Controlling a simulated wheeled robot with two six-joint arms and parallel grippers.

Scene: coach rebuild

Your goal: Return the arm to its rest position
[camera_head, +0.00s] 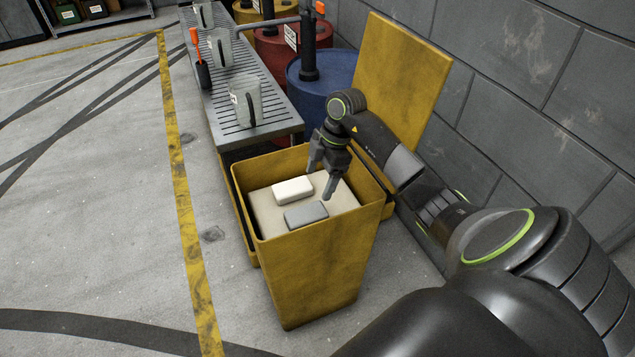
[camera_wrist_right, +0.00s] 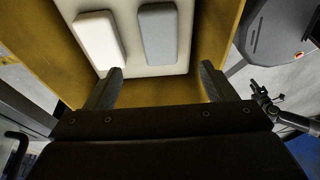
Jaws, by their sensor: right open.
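My right gripper (camera_head: 322,180) is open and empty over the open yellow bin, its fingers pointing down. In the right wrist view its two fingers (camera_wrist_right: 161,86) stand wide apart with nothing between them. My right arm reaches in from the lower right of the head view. My left gripper is not in view.
The yellow bin (camera_head: 318,268) holds a white block (camera_head: 293,190) and a grey block (camera_head: 306,215) on a pale surface. Its lid (camera_head: 405,85) stands open behind. A slatted bench (camera_head: 268,122) with clear jugs (camera_head: 246,100), a blue drum (camera_head: 335,98) and a wall (camera_head: 545,110) are close by.

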